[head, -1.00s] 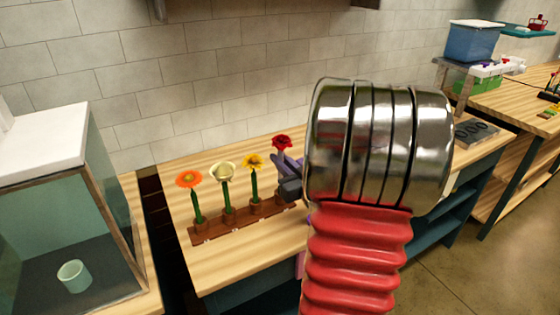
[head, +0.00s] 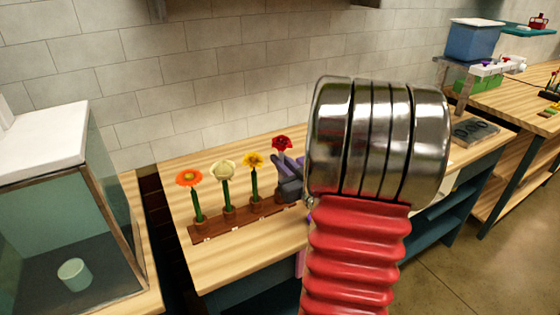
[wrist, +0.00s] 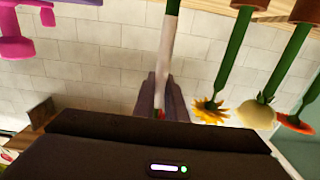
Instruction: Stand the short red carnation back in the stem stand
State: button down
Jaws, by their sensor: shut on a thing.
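The red carnation (head: 281,142) is upright at the right end of the flower row in the head view. My gripper (head: 284,162) is shut on its stem below the bloom. In the wrist view my gripper (wrist: 160,95) closes around the stem (wrist: 167,50), which is pale along the middle and green near the top edge. The brown stem stand (head: 222,231) is on the wooden bench. My gripper and arm hide its right end, so I cannot tell whether the stem's lower end is in a hole.
Orange (head: 189,178), cream (head: 222,170) and yellow (head: 253,160) flowers stand in the stand, left of my gripper. A glass-sided case (head: 50,225) with a cup is at far left. Pink-purple objects (wrist: 15,35) show in the wrist view. Bare bench lies in front of the stand.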

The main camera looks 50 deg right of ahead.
jog(key=shift+f, duration=1.75)
dwell(1.6)
jog(key=c, duration=1.7)
grip_release()
jog(key=o, duration=0.5)
jog(key=shift+o, duration=0.2)
jog(key=shift+s, duration=0.1)
